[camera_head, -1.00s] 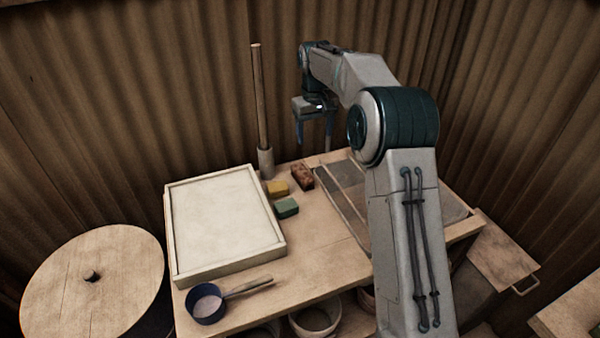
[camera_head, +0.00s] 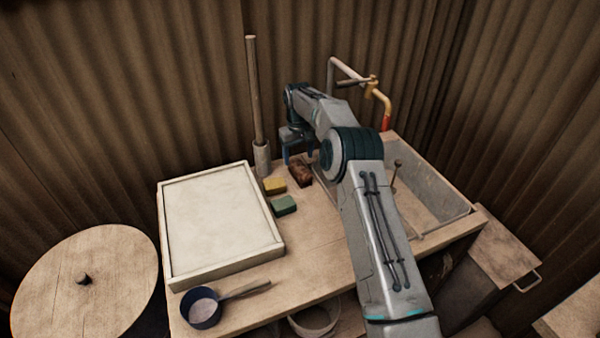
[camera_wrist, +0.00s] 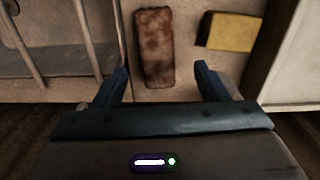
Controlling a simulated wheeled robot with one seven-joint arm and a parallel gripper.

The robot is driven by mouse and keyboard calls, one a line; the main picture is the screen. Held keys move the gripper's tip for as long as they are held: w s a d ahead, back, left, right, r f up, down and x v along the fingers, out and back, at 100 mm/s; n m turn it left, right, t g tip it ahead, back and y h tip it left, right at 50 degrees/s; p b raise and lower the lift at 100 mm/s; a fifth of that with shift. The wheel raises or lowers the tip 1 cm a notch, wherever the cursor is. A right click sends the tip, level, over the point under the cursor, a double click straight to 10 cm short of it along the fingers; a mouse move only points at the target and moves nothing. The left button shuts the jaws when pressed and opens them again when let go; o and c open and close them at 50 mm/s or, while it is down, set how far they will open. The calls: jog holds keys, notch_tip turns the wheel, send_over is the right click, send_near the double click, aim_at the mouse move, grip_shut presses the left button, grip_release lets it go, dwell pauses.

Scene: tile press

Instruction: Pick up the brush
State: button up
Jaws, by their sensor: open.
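The brush appears to be the reddish-brown, mottled oblong block (camera_head: 301,174) lying on the wooden table near its back edge; no handle or bristles can be made out. In the wrist view the block (camera_wrist: 155,45) lies ahead, between the lines of the two fingers, with its near end close to the fingertips. My gripper (camera_head: 299,160) is open and empty, just behind and above the block in the head view. In the wrist view its blue fingers (camera_wrist: 161,71) stand apart on either side. The height gap to the block is hard to judge.
A yellow block (camera_head: 274,185) and a green block (camera_head: 284,205) lie beside it. A framed white tray (camera_head: 165,222), an upright pole in a holder (camera_head: 262,158) and a dark blue pan (camera_head: 201,308) are left. A sink (camera_head: 430,190) with a tap (camera_head: 372,84) is right.

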aim_at(300, 167)
jog(key=shift+d+f+p, duration=0.2)
jog(key=shift+f+p, duration=0.3)
jog(key=shift+f, duration=2.8)
jog(key=c, duration=1.1)
notch_tip(300, 167, up, 10)
jog(key=shift+r+b, duration=0.1)
jog(key=shift+b, duration=0.35)
